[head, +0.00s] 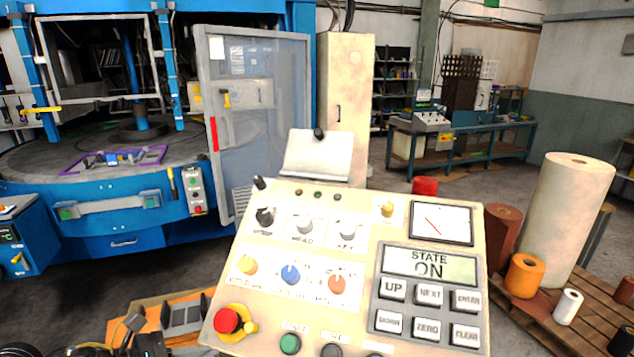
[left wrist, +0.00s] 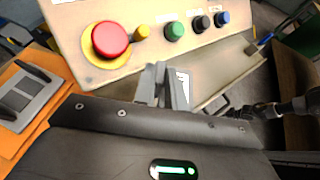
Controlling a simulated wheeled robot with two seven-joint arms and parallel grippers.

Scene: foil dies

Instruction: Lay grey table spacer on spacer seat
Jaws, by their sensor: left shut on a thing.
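My left gripper (left wrist: 165,88) is at the middle of the left wrist view, beside the front of the control panel. Its grey fingers are close together, shut on a small grey piece that I take for the grey table spacer. The piece is mostly hidden by the fingers. In the head view, dark parts of my left arm show at the bottom left. A grey holder (head: 184,316) with raised sides lies on an orange board; it also shows in the left wrist view (left wrist: 27,98), apart from the gripper. I cannot tell whether it is the spacer seat.
The control panel (head: 340,222) with a red stop button (head: 227,320) fills the near middle. The blue machine (head: 110,215) with a round table stands at the left, its grey door (head: 255,120) open. Rolls on a pallet (head: 590,315) stand at the right. Floor shows between machine and panel.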

